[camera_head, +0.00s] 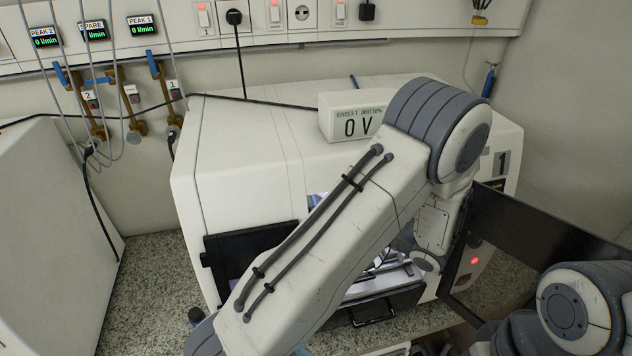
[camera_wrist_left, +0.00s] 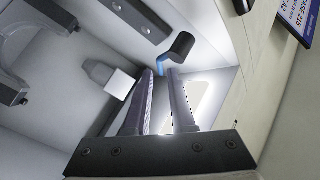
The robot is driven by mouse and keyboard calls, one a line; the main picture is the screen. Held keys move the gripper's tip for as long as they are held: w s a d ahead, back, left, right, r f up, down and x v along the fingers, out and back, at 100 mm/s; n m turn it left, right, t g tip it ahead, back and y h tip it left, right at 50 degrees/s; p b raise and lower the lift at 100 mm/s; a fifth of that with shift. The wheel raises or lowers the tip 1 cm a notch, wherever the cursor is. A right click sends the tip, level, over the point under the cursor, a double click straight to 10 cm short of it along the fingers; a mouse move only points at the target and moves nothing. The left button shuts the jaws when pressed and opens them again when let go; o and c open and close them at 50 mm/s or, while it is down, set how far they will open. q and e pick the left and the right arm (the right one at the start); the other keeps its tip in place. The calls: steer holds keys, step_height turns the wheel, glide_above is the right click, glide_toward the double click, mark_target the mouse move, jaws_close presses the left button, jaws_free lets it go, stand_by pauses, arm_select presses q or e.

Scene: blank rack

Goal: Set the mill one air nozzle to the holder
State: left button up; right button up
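A small blue nozzle (camera_wrist_left: 165,60) sticks out of a dark cylindrical piece (camera_wrist_left: 181,45) inside a pale, lit enclosure in the left wrist view. My left gripper (camera_wrist_left: 161,76) is open, with a narrow gap between its two long fingers. The nozzle's blue tip is at the fingertips, close to the gap; I cannot tell if they touch. A white block (camera_wrist_left: 118,84) sits left of the fingers; I cannot tell whether it is the holder. In the head view my left arm reaches over the machine marked 1 (camera_head: 245,140), and its fingers are hidden. My right gripper is out of view.
A meter reading 0 V (camera_head: 352,118) stands on the machine. A dark open door panel (camera_head: 545,245) is at its right. Hoses and valves (camera_head: 165,90) line the back wall at left. A grey bracket (camera_wrist_left: 25,50) is at the enclosure's left.

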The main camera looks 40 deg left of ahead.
arm_select(q)
steer(key=shift+w+a+p, duration=0.1)
steer(key=shift+a+p, duration=0.7)
steer(key=shift+a, duration=1.25)
jaws_close()
